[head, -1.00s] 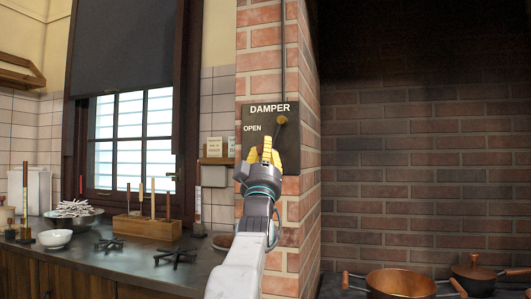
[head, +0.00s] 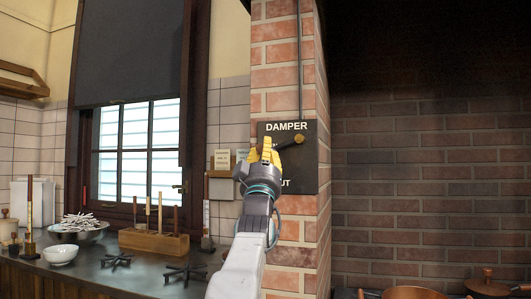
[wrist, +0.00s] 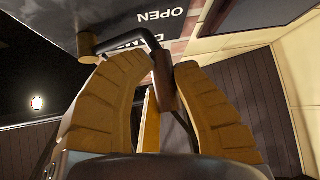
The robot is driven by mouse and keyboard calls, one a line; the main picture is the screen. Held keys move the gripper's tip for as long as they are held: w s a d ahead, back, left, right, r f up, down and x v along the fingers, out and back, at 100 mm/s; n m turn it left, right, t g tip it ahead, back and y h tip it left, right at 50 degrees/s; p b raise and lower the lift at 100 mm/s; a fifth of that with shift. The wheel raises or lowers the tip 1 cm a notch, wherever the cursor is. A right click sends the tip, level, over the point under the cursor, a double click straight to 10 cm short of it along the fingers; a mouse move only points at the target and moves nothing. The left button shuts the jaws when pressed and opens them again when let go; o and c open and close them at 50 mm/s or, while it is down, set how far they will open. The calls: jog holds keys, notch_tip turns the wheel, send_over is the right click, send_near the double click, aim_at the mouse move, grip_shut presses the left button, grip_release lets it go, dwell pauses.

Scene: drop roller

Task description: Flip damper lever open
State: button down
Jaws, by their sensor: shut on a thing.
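The dark damper plate (head: 305,165) is fixed to the brick pillar, with "DAMPER" across its top. The damper lever (head: 285,142) runs from a brass pivot (head: 299,139) leftward and slightly down to my gripper (head: 266,150). In the wrist view my gripper (wrist: 158,85) has its yellow fingers on either side of the lever's end (wrist: 165,82), shut on it. The dark lever arm bends back to the brass pivot (wrist: 86,43) there. The word "OPEN" shows in the wrist view (wrist: 160,15); in the head view my gripper mostly hides it. Only "UT" of the lower label shows.
A counter (head: 130,275) at the left holds a bowl (head: 80,230), a wooden block with upright sticks (head: 153,242) and dark trivets. A small shelf with cards stands left of the pillar. Copper pans (head: 410,293) sit low at the right.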

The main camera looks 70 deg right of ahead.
jog(key=shift+w+a+r, duration=0.15)
jog(key=shift+r, duration=0.45)
jog(key=shift+r+p, duration=0.1)
jog(key=shift+p, duration=0.2)
jog(key=c, duration=1.3)
grip_release()
jog(key=shift+w+a, duration=0.1)
jog(key=shift+w, duration=0.05)
jog(key=o, duration=0.5)
jog(key=shift+c, duration=0.2)
jog(key=shift+f, duration=0.25)
jog(key=v, duration=1.1)
jog(key=shift+a+f, duration=0.25)
